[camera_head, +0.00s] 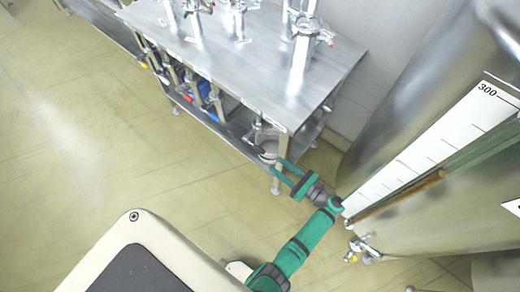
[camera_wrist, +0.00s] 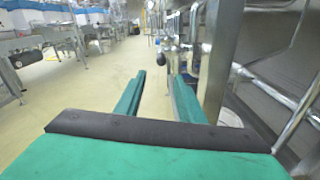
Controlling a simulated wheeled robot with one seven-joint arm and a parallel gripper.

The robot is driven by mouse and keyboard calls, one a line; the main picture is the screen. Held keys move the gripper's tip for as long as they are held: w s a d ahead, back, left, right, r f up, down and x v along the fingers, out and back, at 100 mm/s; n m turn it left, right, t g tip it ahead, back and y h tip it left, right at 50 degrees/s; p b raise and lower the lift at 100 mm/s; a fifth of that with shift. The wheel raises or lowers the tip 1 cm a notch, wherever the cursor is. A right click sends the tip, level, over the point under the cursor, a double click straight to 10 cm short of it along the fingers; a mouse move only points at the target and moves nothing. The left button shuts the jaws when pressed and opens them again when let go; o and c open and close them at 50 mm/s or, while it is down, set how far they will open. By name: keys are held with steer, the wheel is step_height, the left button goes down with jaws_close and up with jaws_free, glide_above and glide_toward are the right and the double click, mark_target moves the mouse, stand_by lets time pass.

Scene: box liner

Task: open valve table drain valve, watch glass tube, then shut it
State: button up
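The steel valve table (camera_head: 275,70) stands at the top centre of the head view, with fittings on top. Beneath it hang several small valves with coloured handles, including blue (camera_head: 205,92) and yellow (camera_head: 142,64); I cannot tell which is the drain valve. A glass tube (camera_head: 440,178) runs beside a white scale marked 300 on the tank. My green gripper (camera_head: 278,171) is at the table's near corner leg, its fingers apart and nothing seen between them. The wrist view shows the open fingers (camera_wrist: 158,85) with pipe fittings (camera_wrist: 170,47) beyond; their contact cannot be told.
A large steel tank (camera_head: 400,100) stands at the right, with a small valve (camera_head: 362,248) low on its side. A round grey-white object (camera_head: 267,147) is under the table's near corner. The yellowish floor (camera_head: 80,160) at the left is clear.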

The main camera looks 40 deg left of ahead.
mark_target(260, 149)
steer(key=a, duration=0.3)
steer(key=w+a, duration=0.1)
steer(key=a, duration=0.3)
steer(key=a+r, duration=0.1)
steer(key=a, duration=0.2)
steer(key=shift+w+a, duration=0.2)
steer(key=shift+a, duration=0.2)
jaws_close()
